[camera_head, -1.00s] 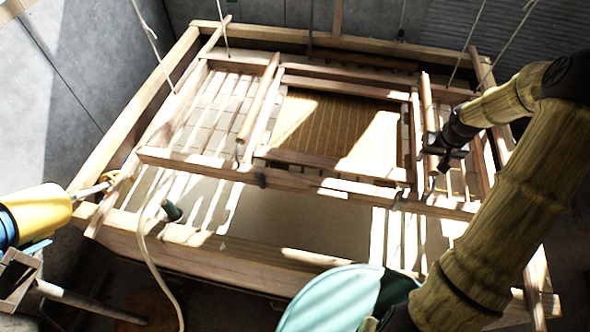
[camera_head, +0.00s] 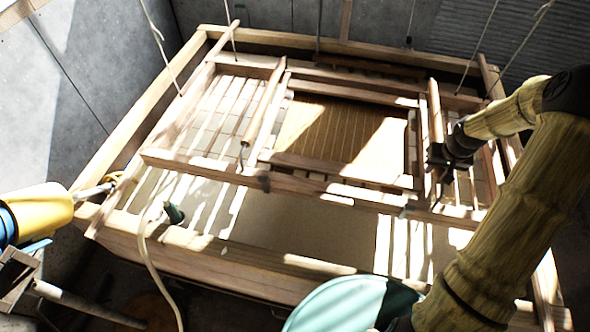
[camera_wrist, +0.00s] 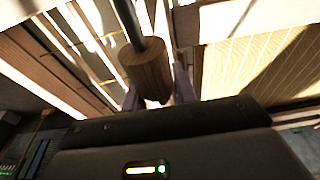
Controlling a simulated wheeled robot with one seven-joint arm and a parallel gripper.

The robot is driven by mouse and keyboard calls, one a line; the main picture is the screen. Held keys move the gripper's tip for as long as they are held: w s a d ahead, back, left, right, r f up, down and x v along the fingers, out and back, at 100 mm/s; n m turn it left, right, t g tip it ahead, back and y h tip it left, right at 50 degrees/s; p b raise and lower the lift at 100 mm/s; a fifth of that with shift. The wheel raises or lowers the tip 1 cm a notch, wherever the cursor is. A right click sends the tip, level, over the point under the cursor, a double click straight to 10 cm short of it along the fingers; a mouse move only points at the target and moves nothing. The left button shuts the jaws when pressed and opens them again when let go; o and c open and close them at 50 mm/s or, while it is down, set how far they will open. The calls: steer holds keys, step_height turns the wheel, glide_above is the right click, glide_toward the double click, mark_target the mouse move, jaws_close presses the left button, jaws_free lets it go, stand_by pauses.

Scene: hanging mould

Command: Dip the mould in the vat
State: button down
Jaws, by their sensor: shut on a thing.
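The mould, a wooden frame with a tan ribbed screen (camera_head: 335,133), hangs on cords over the vat. The vat (camera_head: 170,240) is a large wooden-walled box with pale content below the frame. Two handle bars run along the mould's sides, a left bar (camera_head: 263,100) and a right bar (camera_head: 436,115). My gripper (camera_head: 439,160) is at the right bar, right of the screen. In the wrist view, a round wooden bar end (camera_wrist: 148,75) with a dark rod sits between my gripper's fingers (camera_wrist: 157,95), which are shut on it. The screen (camera_wrist: 250,60) shows at the right there.
A yellow-and-blue device (camera_head: 38,215) is at the left edge. A pale hose (camera_head: 143,245) hangs over the vat's front wall. A teal round container (camera_head: 350,305) stands in front. Several cords (camera_head: 160,48) rise from the frame.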

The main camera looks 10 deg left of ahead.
steer(key=shift+t, duration=0.4)
step_height(320, 180, down, 11)
steer(key=b, duration=0.9)
steer(key=shift+s+b, duration=0.1)
steer(key=shift+b, duration=0.3)
steer(key=shift+f, duration=0.1)
step_height(320, 180, down, 11)
steer(key=b, duration=0.8)
steer(key=shift+r+t+b, duration=0.2)
steer(key=shift+t+b, duration=0.1)
steer(key=shift+b, duration=0.1)
steer(key=shift+g, duration=0.6)
steer(key=w+p+v, duration=0.1)
steer(key=p+v, duration=0.5)
steer(key=w+p+v, duration=0.2)
steer(key=p+v, duration=0.4)
steer(key=v, duration=0.1)
steer(key=w+r+p+v, duration=0.1)
steer(key=p+v, duration=0.5)
steer(key=shift+w+r, duration=0.25)
steer(key=shift+w, duration=0.1)
steer(key=shift+f, duration=0.1)
